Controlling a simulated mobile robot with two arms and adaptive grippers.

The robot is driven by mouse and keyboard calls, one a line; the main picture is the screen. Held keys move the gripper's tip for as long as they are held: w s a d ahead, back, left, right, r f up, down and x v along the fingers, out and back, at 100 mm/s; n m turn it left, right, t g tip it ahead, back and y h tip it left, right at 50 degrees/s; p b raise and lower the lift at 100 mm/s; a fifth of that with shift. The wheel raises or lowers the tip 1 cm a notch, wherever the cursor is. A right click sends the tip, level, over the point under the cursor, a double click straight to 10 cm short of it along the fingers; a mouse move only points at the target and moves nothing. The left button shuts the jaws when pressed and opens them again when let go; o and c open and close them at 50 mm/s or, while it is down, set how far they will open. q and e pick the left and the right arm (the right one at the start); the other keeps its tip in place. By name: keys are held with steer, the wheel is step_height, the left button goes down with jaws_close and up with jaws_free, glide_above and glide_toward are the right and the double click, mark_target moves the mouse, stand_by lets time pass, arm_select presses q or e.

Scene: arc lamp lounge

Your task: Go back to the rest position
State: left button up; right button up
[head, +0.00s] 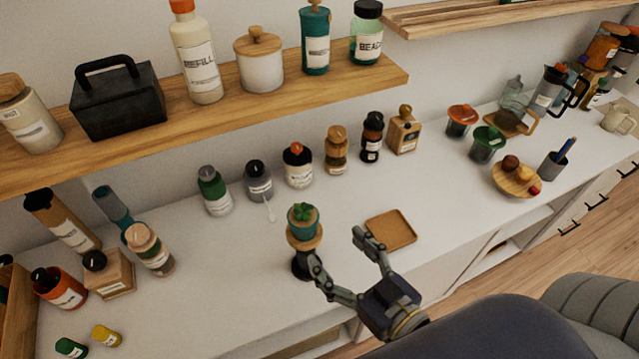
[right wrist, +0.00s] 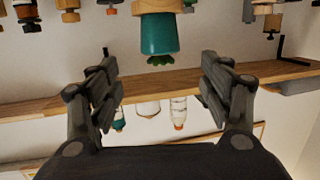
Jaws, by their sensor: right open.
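My right gripper (head: 338,258) is open and empty above the white counter, with its two fingers spread apart. Its fingers also show in the right wrist view (right wrist: 158,85), with a clear gap between them. A small teal pot (head: 303,229) with a green succulent stands upright on a round wooden top with a dark base, just beyond the left finger in the head view. The teal pot (right wrist: 158,33) appears upside down in the right wrist view, beyond the gap. My left gripper is not in view.
A square wooden coaster (head: 391,229) lies right of the gripper. Several bottles and jars line the counter's back, below a wooden shelf (head: 240,104) holding more containers. A wooden bowl (head: 516,181) stands farther right.

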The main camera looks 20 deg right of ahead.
steer(key=s+d+f+g+h, duration=0.2)
steer(key=s+f+g, duration=0.2)
steer(key=f+g, duration=0.25)
steer(key=s+d+f+g+h, duration=0.2)
steer(key=s+f+g, duration=0.1)
steer(key=f+g, duration=0.4)
step_height(320, 180, down, 27)
steer(key=s+b, duration=0.1)
steer(key=b, duration=0.2)
steer(key=s+d+f+g+b, duration=0.1)
steer(key=s+d+f+b, duration=0.1)
steer(key=s+f, duration=1.5)
step_height(320, 180, down, 3)
steer(key=shift+s+d+f, duration=0.1)
steer(key=shift+s+d, duration=0.3)
steer(key=shift+d, duration=0.3)
